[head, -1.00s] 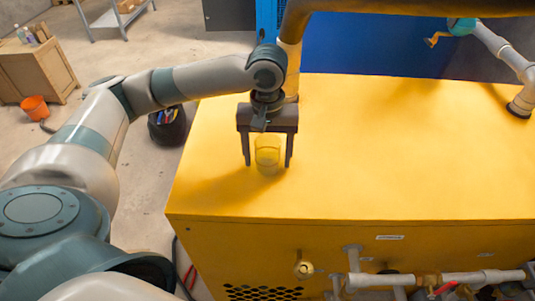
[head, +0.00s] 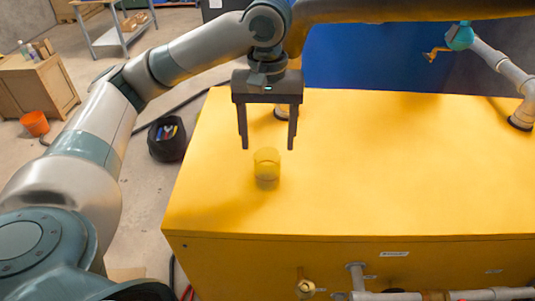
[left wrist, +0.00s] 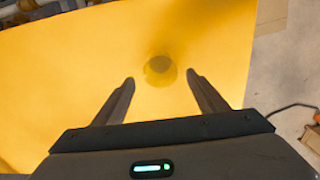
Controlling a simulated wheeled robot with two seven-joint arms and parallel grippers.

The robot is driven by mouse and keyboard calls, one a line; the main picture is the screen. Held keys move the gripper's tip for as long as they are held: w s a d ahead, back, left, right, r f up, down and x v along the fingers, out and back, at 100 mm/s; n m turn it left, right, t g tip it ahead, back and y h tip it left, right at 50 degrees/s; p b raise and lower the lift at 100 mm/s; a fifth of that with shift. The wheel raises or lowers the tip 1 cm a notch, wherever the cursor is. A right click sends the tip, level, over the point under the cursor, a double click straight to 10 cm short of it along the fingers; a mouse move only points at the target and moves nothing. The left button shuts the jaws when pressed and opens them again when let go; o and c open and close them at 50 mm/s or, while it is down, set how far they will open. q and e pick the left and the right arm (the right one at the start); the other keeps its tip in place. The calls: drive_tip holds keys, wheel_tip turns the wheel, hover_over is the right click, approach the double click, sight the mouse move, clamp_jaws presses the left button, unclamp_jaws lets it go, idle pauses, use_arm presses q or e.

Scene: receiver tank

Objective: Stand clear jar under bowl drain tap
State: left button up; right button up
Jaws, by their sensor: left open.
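The clear jar (head: 266,168) stands upright on the yellow cabinet top (head: 380,170), near its left side. Yellow shows through it. My left gripper (head: 267,147) is open and empty, above the jar and apart from it. In the left wrist view the jar (left wrist: 160,70) shows beyond and between the two open fingertips (left wrist: 160,82). A brass fitting (head: 306,287) sticks out of the cabinet front, low in the head view; I cannot tell if it is the bowl drain tap. No bowl is clearly seen. My right gripper is not in view.
Pipes (head: 450,295) run along the cabinet's lower front. A grey pipe (head: 500,55) with a teal valve (head: 460,37) rises at the back right. A black bin (head: 166,140) stands on the floor at left. Most of the cabinet top is clear.

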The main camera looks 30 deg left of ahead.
use_arm(q)
drive_tip(key=shift+r, duration=1)
drive_tip(key=shift+o, duration=0.4)
